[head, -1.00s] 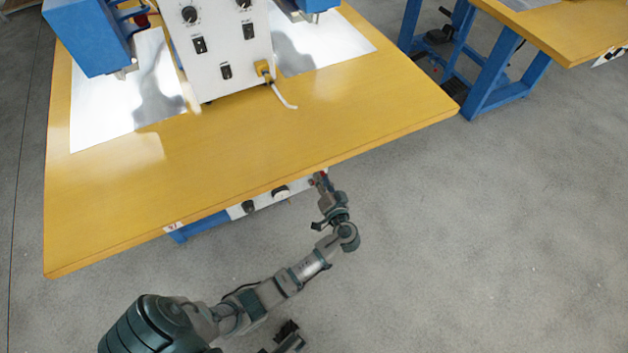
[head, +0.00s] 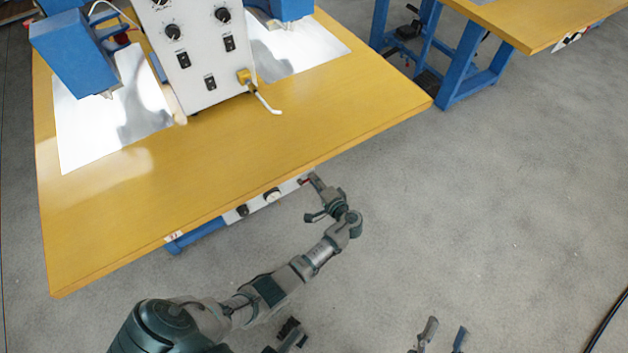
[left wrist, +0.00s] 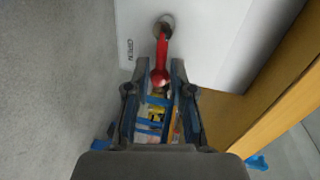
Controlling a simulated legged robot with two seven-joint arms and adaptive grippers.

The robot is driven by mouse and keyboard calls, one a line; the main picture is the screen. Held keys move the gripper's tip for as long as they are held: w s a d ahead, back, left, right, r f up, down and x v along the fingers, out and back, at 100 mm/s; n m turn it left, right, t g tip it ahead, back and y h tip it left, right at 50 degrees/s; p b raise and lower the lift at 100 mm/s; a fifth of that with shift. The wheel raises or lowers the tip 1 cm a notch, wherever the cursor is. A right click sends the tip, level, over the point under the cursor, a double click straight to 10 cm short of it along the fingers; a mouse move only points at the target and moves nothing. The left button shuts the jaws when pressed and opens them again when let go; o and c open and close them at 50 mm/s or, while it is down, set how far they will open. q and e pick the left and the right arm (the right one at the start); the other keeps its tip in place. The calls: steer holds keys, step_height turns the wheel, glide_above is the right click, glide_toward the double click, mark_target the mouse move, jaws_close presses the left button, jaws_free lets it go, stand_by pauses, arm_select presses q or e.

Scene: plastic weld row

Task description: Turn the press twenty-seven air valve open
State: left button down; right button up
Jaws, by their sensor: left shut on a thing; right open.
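The air valve's red lever (left wrist: 162,56) shows in the left wrist view, fixed by a round metal fitting (left wrist: 164,24) to a white panel (left wrist: 215,40). My left gripper (left wrist: 158,84) has its two fingers around the lever's near end and is shut on it. In the head view the left gripper (head: 309,181) is at the right end of the panel under the table's front edge, where only a speck of the red lever shows. My right gripper (head: 441,338) is open and empty at the bottom of the head view, above bare floor.
The yellow table top (head: 250,150) overhangs the panel; its edge (left wrist: 275,105) is close on the right in the left wrist view. A white control box (head: 200,60) and blue press parts (head: 75,50) stand on it.

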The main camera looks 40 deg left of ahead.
arm_select(q)
steer(key=shift+f, duration=0.15)
steer(key=shift+m, duration=0.3)
steer(key=shift+w, duration=0.1)
steer(key=c, duration=1.2)
jaws_free()
steer(key=v, duration=1.2)
